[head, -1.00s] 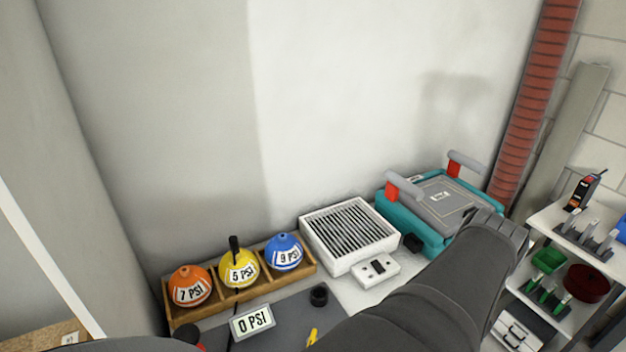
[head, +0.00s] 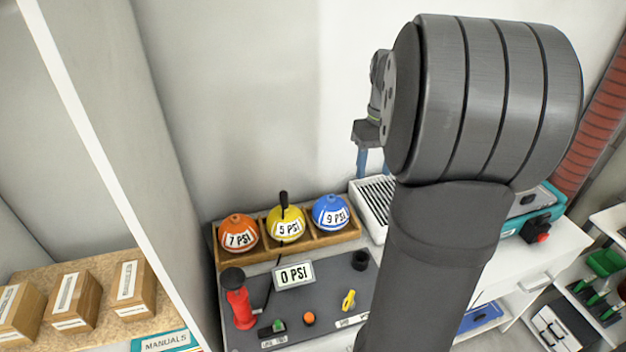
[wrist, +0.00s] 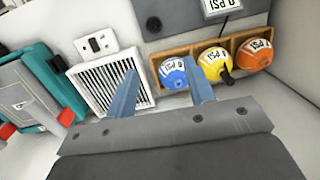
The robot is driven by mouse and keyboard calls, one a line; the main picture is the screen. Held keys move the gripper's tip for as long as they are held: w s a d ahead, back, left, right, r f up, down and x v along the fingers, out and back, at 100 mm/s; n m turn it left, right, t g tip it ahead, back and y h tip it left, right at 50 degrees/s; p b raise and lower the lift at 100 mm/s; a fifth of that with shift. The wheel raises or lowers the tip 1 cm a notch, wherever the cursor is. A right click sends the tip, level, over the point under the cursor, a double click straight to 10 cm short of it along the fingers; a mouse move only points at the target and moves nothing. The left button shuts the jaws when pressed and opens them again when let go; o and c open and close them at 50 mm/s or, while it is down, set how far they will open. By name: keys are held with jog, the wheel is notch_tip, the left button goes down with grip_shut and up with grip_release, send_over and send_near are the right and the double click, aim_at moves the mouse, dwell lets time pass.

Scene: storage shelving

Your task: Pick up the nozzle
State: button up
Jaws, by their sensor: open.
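A black upright nozzle (head: 284,198) stands on top of the yellow ball (head: 287,222), marked 5 PSI, in the middle slot of a wooden rack (head: 334,238). A thin black hose runs from near it down past the 0 PSI display. In the wrist view the fingers (wrist: 160,68) point toward the vent box and blue ball, apart from the nozzle.
An orange ball (head: 238,232) and a blue ball (head: 331,212) flank the yellow one. A red pump (head: 240,305) stands on the grey panel (head: 335,285) in front. A slatted white box (wrist: 107,87) and a teal machine (wrist: 62,82) stand beside the rack. The wall is close behind.

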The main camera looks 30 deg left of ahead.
jog(key=w+a+n, duration=0.1)
jog(key=a+n, duration=0.1)
jog(key=a, duration=0.9)
jog(key=n+t, duration=0.1)
jog(key=n, duration=0.1)
send_over(283, 192)
jog(key=f, duration=0.2)
notch_tip(283, 192, down, 17)
jog(key=shift+f, duration=0.1)
grip_shut()
jog(key=shift+r, duration=0.2)
